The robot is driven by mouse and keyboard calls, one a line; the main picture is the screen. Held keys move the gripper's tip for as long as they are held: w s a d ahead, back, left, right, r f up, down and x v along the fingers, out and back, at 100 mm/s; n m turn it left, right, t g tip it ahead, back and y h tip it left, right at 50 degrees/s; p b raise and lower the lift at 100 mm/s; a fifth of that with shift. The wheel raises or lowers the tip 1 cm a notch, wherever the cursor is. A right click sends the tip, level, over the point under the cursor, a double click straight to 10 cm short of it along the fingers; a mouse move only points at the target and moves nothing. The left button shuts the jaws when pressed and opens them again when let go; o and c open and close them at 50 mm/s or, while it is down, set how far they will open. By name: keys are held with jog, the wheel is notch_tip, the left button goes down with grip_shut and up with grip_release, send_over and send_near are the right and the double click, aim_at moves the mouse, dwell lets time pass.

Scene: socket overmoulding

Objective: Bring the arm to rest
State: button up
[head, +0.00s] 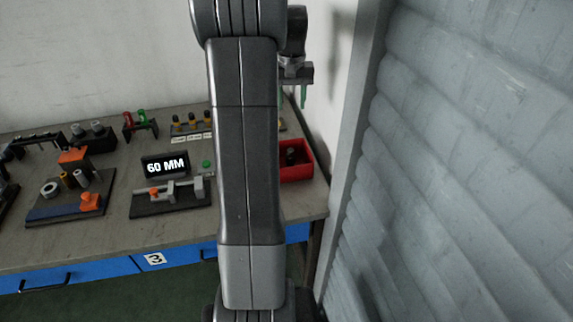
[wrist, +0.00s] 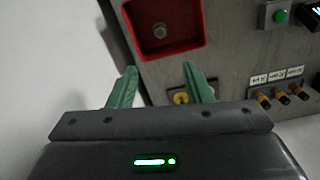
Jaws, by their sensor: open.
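My gripper (wrist: 160,88) is open in the wrist view, with its two green fingers apart and nothing between them. In the head view my gripper (head: 303,95) is partly hidden behind my arm, held above the right end of the workbench (head: 110,235). In the wrist view, a red bin (wrist: 198,38) lies beyond the fingertips with a dark round part (wrist: 160,31) in it. The red bin also shows in the head view (head: 298,173), at the bench's right edge.
A grey shutter (head: 460,160) stands close on the right, and a pale wall is behind the bench. A display reading 60 MM (head: 165,165), a measuring fixture (head: 172,197), an orange-clamped fixture (head: 70,207) and several small parts on racks occupy the bench. My arm hides the bench's middle right.

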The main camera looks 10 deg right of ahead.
jog(key=shift+r, duration=0.65)
notch_tip(320, 180, down, 14)
jog(key=shift+p, duration=0.45)
notch_tip(320, 180, up, 4)
jog(key=p, duration=0.3)
jog(key=shift+r, duration=0.15)
